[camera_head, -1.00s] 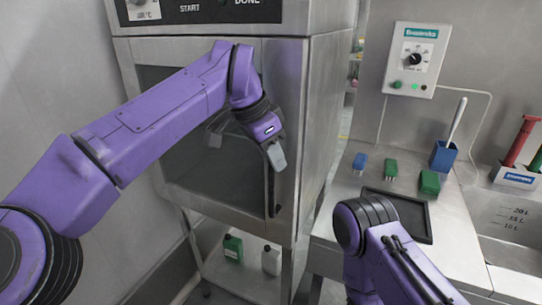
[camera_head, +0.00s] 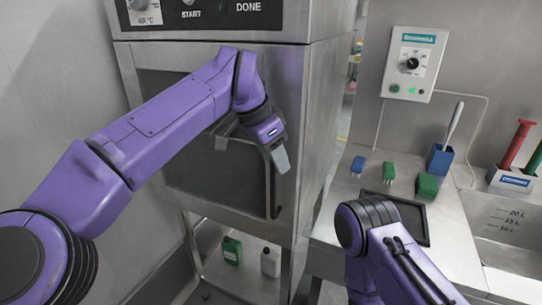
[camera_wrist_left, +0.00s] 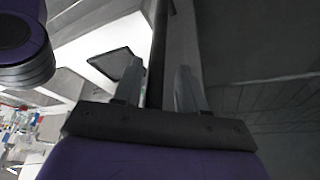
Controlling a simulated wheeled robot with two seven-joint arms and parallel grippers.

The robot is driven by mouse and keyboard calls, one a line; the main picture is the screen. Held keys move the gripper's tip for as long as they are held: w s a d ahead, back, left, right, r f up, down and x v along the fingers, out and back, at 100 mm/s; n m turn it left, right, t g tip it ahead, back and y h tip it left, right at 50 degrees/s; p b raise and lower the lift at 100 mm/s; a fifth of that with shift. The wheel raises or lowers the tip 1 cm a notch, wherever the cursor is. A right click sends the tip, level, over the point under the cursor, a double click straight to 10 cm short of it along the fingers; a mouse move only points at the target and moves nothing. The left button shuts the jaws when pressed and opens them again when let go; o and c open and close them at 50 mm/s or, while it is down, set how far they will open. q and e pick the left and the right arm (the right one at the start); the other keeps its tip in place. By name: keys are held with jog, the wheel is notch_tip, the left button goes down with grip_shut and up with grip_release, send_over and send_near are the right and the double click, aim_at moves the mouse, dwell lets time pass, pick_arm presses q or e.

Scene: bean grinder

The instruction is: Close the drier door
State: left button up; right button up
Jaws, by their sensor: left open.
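The drier (camera_head: 311,95) is a tall steel cabinet in the middle left of the head view, with a dark control panel on top. Its door (camera_head: 190,192) has a dark window and looks flush or nearly flush; I cannot tell if it is fully shut. A dark upright handle (camera_head: 275,200) is at the door's right side. My left gripper (camera_head: 280,158) is at the upper part of the handle. In the left wrist view my left gripper (camera_wrist_left: 158,88) is open, with a dark bar (camera_wrist_left: 160,45) running between its fingers. My right gripper is out of view.
My right arm is at the lower right, in front of the steel counter (camera_head: 455,245). On the counter are a black tray (camera_head: 418,225), a green block (camera_head: 428,186) and a blue holder (camera_head: 440,160). Bottles (camera_head: 270,260) stand on the shelf under the drier.

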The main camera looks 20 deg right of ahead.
pick_arm(q)
jog(key=p+v, duration=0.1)
jog(key=v, duration=0.9)
jog(key=shift+r+p, duration=0.25)
jog(key=shift+p, duration=0.15)
jog(key=shift+a, duration=0.1)
